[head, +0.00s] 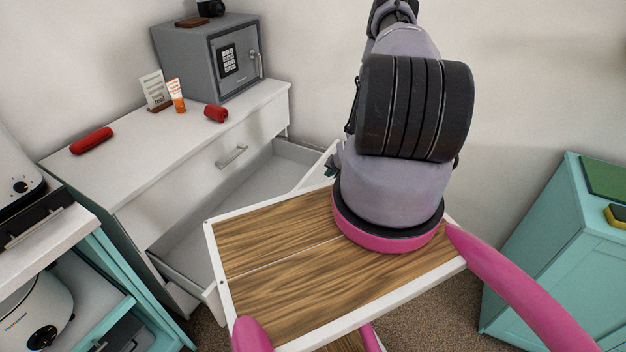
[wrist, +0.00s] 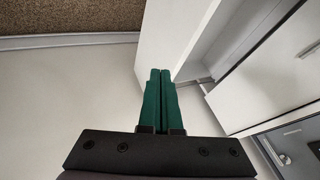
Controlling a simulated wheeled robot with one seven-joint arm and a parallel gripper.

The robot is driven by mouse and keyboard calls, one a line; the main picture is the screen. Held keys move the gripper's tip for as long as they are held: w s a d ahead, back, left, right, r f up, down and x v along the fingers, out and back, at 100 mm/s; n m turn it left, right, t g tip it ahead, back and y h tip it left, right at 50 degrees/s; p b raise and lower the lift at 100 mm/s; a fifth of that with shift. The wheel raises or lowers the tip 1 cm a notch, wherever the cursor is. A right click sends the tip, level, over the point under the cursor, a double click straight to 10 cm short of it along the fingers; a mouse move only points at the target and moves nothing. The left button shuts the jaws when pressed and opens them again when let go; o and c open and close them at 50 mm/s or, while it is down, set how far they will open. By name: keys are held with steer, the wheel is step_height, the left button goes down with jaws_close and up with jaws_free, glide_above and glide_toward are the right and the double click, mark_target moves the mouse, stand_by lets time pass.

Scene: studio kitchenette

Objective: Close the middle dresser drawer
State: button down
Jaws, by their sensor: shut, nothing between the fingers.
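The white dresser (head: 130,180) stands at the left in the head view. Its middle drawer (head: 270,185) is pulled well out, with its grey, empty-looking inside showing. Part of its front is hidden behind my body and arm. My gripper is mostly hidden behind my arm in the head view; only a bit of green shows near the drawer's far right corner. In the wrist view my gripper (wrist: 160,75) has its two green fingers shut together, empty. The fingertips are beside a white drawer panel (wrist: 180,40); I cannot tell whether they touch it.
The upper drawer (head: 220,155) is shut. A grey safe (head: 200,60), red objects and a small tube stand on top. A teal cabinet (head: 550,250) is at the right, a teal shelf unit at the left. The wall is close behind my arm.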

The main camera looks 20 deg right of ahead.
glide_toward(311, 178)
step_height(311, 178, down, 4)
steer(key=d, duration=0.3)
steer(key=shift+w+a, duration=1.4)
